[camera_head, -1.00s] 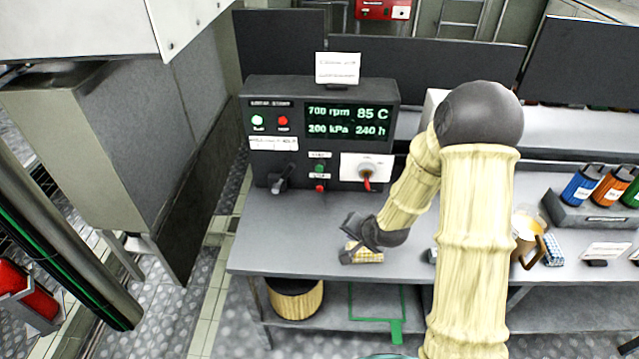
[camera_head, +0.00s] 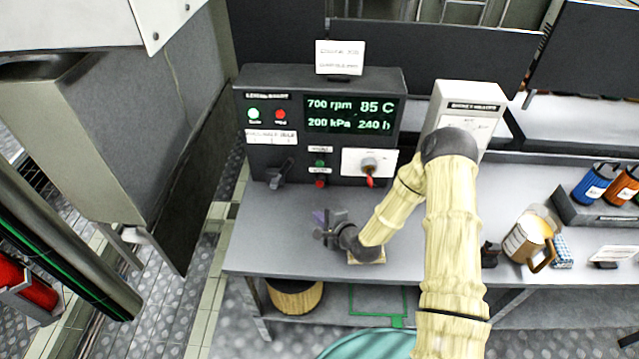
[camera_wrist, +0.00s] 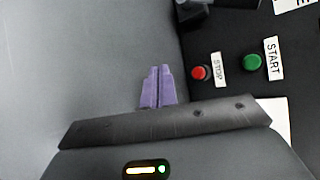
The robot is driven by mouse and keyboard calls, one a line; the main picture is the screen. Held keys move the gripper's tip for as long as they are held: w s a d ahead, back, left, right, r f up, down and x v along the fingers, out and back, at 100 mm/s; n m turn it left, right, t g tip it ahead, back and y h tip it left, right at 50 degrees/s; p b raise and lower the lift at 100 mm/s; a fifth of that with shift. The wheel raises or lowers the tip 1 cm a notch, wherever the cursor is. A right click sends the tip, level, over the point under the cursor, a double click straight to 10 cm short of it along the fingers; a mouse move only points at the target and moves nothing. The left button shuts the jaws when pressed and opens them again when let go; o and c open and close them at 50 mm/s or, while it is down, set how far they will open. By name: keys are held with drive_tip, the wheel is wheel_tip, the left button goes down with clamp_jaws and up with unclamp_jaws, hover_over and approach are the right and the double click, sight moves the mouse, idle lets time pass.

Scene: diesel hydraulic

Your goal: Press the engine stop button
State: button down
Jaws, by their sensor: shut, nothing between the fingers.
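The engine stop button is a small red button (camera_wrist: 200,73) beside a STOP label in the wrist view. In the head view the red button (camera_head: 320,184) sits low on the front of the black control panel (camera_head: 332,80). A green START button (camera_wrist: 252,62) is next to it, above it in the head view (camera_head: 320,163). My gripper (camera_wrist: 158,88) is shut and empty, its purple fingertips together. In the head view my gripper (camera_head: 318,226) is above the bench, in front of and below the red button, apart from it.
A dark lever (camera_head: 280,174) is left of the buttons and a red-handled rotary switch (camera_head: 369,166) is right. The bench's left part is clear.

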sight(320, 184)
drive_tip(key=shift+w, duration=0.1)
drive_tip(key=w+b, duration=0.1)
drive_tip(key=w, duration=0.6)
drive_tip(key=shift+d+f, duration=0.1)
drive_tip(key=shift+d, duration=0.05)
drive_tip(key=shift+w+b, duration=0.35)
drive_tip(key=shift+w, duration=0.45)
drive_tip(key=shift+w, duration=0.2)
idle(1.4)
drive_tip(key=shift+w, duration=0.25)
drive_tip(key=shift+w+b, duration=0.5)
drive_tip(key=shift+w, duration=0.05)
idle(0.9)
drive_tip(key=shift+s, duration=1)
